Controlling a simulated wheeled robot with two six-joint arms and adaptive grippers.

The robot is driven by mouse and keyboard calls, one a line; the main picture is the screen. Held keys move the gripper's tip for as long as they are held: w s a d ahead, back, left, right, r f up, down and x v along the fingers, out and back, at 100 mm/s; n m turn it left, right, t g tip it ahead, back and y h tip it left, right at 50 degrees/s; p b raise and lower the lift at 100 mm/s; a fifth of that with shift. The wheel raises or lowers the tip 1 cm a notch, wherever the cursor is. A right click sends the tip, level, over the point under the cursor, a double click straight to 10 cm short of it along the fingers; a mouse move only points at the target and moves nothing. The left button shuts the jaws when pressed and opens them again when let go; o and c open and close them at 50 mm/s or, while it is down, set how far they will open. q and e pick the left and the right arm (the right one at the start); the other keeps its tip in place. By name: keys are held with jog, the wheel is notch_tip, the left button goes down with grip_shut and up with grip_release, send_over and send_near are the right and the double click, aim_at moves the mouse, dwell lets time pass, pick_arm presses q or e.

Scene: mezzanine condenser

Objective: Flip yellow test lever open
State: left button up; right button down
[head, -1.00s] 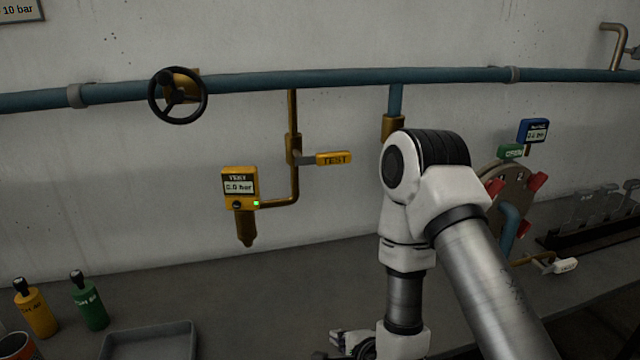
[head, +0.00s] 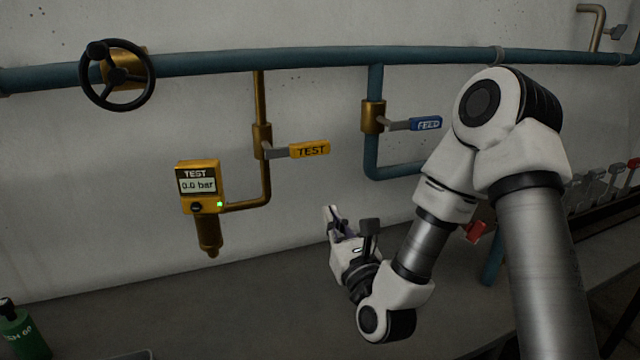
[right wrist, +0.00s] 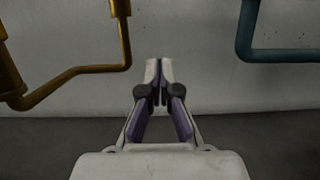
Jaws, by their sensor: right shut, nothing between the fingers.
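The yellow TEST lever (head: 309,149) sticks out to the right, roughly level, from a brass valve (head: 262,141) on a vertical brass pipe in the head view. The lever itself is not in the right wrist view, where the brass pipe (right wrist: 125,40) shows at upper left. My right gripper (head: 330,212) is shut and empty, below and slightly right of the lever and apart from it. In the right wrist view its fingers (right wrist: 159,70) are together, pointing at the wall. My left gripper is not in view.
A yellow TEST gauge (head: 200,188) reads 0.0 bar. A blue FEED lever (head: 426,124) is right of the TEST lever, near my right arm. A black handwheel (head: 117,75) sits on the blue pipe (head: 210,62). A green bottle (head: 20,330) stands at lower left.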

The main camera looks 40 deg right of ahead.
aim_at(298, 150)
jog(key=w+d+r+p, duration=0.2)
jog(key=w+r+p, duration=0.3)
jog(key=w, duration=0.4)
jog(key=shift+r, duration=0.6)
jog(key=shift+d, duration=0.1)
jog(key=shift+d+r+n+y, duration=0.15)
jog(key=shift+r+n+y, duration=0.15)
jog(key=shift+n, duration=0.6)
